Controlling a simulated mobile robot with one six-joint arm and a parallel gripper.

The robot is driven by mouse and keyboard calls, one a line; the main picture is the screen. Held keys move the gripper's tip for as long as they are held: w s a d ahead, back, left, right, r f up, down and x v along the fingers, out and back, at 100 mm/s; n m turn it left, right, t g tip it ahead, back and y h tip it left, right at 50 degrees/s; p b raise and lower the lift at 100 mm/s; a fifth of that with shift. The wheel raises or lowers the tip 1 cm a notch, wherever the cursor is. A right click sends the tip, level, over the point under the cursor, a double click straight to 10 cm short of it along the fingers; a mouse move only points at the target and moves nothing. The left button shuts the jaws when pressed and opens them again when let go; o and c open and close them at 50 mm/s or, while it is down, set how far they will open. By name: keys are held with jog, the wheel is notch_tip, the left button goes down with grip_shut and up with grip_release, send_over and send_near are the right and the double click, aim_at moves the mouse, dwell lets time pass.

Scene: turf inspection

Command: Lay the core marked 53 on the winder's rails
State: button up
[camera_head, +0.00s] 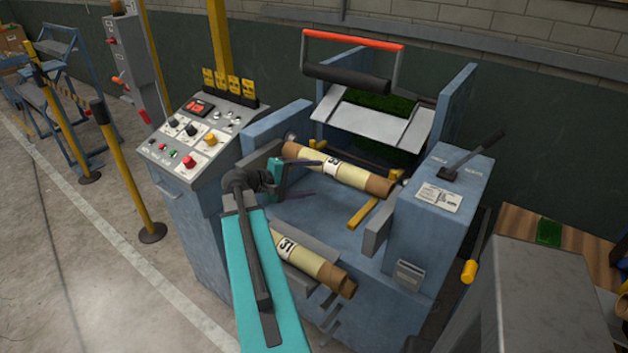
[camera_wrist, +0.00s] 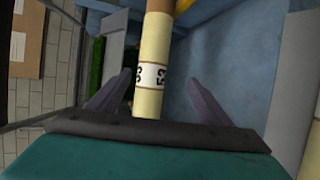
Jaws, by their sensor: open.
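The core marked 53 (camera_head: 350,176) is a cream tube with brown ends. It lies crosswise in the blue winder (camera_head: 325,215), over the yellow rails (camera_head: 362,208); its right part appears to rest on them, while contact at its left end cannot be made out. My gripper (camera_head: 301,178) is open at the core's left half. In the wrist view my gripper's (camera_wrist: 158,88) fingers stand apart on either side of the core, with gaps to it.
A second core, marked 31 (camera_head: 310,262), lies at the winder's front, below my arm. A control panel (camera_head: 196,132) stands at left, a lever box (camera_head: 440,200) at right. A red-topped handle frame (camera_head: 352,40) rises behind. Yellow posts (camera_head: 128,175) stand on the left floor.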

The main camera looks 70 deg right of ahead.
jog(key=b+v, duration=0.2)
jog(key=v, duration=1)
jog(key=shift+b, duration=0.4)
jog(key=w+a+f+n+t+y+p, duration=0.1)
jog(key=w+a+f+n+t+y, duration=0.3)
jog(key=a+f, duration=1)
jog(key=w+a+f+n+y+p, duration=0.15)
jog(key=w+a+f+n, duration=0.4)
jog(key=a+f, duration=0.85)
jog(key=s+a+f+m+y, duration=0.1)
jog(key=s+a+f+y, duration=0.1)
jog(key=s+a+f, duration=0.3)
jog(key=s+a+f+m+y+b, duration=0.1)
jog(key=s+a+f, duration=0.3)
jog(key=a+f, duration=0.7)
jog(key=s+a+f+m+g+y+b, duration=0.1)
jog(key=s+a+f+y, duration=0.2)
jog(key=s+a+f, duration=0.2)
jog(key=a+f, duration=0.3)
jog(key=a, duration=0.1)
jog(key=shift+s+a+f, duration=0.25)
jog(key=shift+s+a, duration=0.1)
jog(key=shift+s, duration=0.05)
